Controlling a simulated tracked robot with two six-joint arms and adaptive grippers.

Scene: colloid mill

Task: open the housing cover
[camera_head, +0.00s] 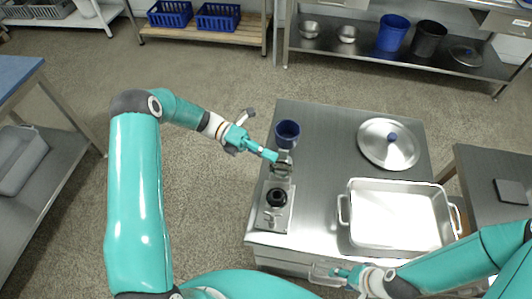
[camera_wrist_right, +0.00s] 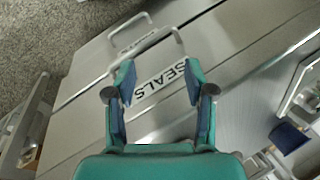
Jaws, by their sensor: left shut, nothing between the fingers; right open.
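The colloid mill stands along the left side of the steel bench (camera_head: 335,130) in the head view. It has a blue hopper (camera_head: 287,130), a round metal housing (camera_head: 283,165) below it, and a base plate (camera_head: 268,220) with a black round part (camera_head: 277,197). My left gripper (camera_head: 272,156) is shut and empty, its tip at the housing just below the hopper; I cannot tell whether it touches the cover. My right gripper (camera_head: 338,272) is low at the bench front. In the right wrist view it is open (camera_wrist_right: 157,82), in front of a drawer labelled SEALS (camera_wrist_right: 160,85) and its handle (camera_wrist_right: 158,42).
A steel pan (camera_head: 395,215) and a round lid (camera_head: 388,144) with a blue knob occupy the bench's right side. Another drawer handle (camera_wrist_right: 128,30) shows in the right wrist view. A side table (camera_head: 490,190) stands to the right. The bench middle is clear.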

